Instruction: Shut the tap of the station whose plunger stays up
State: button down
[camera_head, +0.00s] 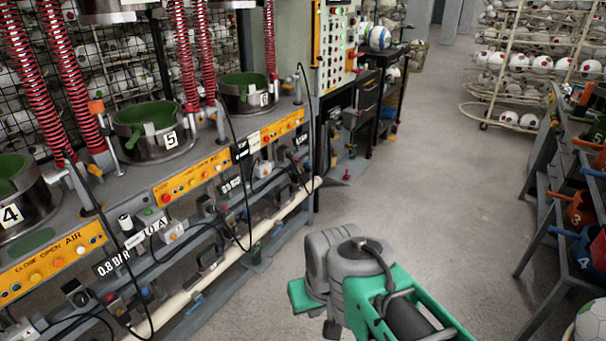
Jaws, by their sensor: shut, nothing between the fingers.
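Three press stations show along the bench at left: station 4 (14,217), station 5 (170,141) and station 6 (264,100), each a round metal pot with green inside. Their upper parts are cut off by the picture's top and left edges, so I cannot tell which plunger is up. Below the bench, small fittings sit along the pipework. A blue lever (195,303) shows by the white pipe below station 5; I cannot tell which station it serves. My arm reaches in from the bottom right, but my gripper's fingers are not visible.
Orange button panels (190,177) line the bench front. A white pipe (290,212) runs low along it. Grey floor (430,180) is clear between the bench and a right-hand rack with orange bins (580,212). Ball racks (510,65) stand behind; a ball (590,322) lies bottom right.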

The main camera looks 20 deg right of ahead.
aim_at(201, 300)
jog(key=z, duration=0.7)
jog(key=i, duration=1.55)
jog(key=u, duration=2.5)
